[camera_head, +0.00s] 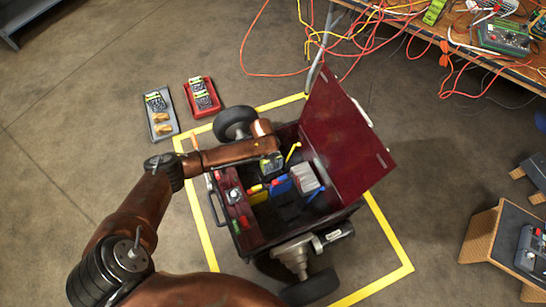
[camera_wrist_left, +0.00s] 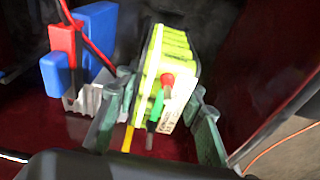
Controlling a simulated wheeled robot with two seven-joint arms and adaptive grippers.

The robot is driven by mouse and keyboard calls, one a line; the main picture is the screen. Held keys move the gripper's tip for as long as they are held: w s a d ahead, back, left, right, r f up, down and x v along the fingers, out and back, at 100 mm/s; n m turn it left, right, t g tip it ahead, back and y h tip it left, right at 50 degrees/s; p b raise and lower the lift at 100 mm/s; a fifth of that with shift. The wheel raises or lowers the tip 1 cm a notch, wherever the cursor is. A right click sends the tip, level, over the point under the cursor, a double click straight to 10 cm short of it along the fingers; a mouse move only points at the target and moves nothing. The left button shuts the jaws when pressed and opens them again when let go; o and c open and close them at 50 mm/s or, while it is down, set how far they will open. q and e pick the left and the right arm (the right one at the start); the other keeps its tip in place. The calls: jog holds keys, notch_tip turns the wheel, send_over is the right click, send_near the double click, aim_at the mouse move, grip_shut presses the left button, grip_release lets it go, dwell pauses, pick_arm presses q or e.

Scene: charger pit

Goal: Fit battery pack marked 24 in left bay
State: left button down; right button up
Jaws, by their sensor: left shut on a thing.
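My left gripper (camera_head: 270,151) is over the open dark red wheeled box (camera_head: 250,235), inside its far end. It is shut on a battery pack (camera_head: 271,166) with a dark body and yellow-green top. In the left wrist view the pack (camera_wrist_left: 179,58) sits between the two grey-green fingers (camera_wrist_left: 157,115), with red and green terminals facing the camera. Its number cannot be read. The left bay cannot be made out clearly; the arm and pack hide part of the box inside. My right gripper is not in view.
The box holds a grey finned block (camera_head: 306,179), blue and red parts, and cables. Its lid (camera_head: 342,130) stands open on the right. A grey tray (camera_head: 154,133) and a red tray (camera_head: 213,109) with packs lie on the floor. A cluttered bench (camera_head: 519,73) stands upper right.

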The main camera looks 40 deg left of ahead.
pick_arm(q)
jog(key=shift+w+f, duration=0.15)
jog(key=shift+f, duration=0.2)
jog(key=shift+f+b, duration=0.45)
jog(key=shift+f, duration=0.85)
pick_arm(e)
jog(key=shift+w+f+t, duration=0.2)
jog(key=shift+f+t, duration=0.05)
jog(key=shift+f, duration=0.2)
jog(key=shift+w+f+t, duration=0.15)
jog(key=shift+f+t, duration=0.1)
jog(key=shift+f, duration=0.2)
pick_arm(q)
jog(key=shift+p, duration=0.3)
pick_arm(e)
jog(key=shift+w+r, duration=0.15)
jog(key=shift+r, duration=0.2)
pick_arm(q)
jog(key=shift+f+b, duration=0.45)
jog(key=shift+f, duration=0.9)
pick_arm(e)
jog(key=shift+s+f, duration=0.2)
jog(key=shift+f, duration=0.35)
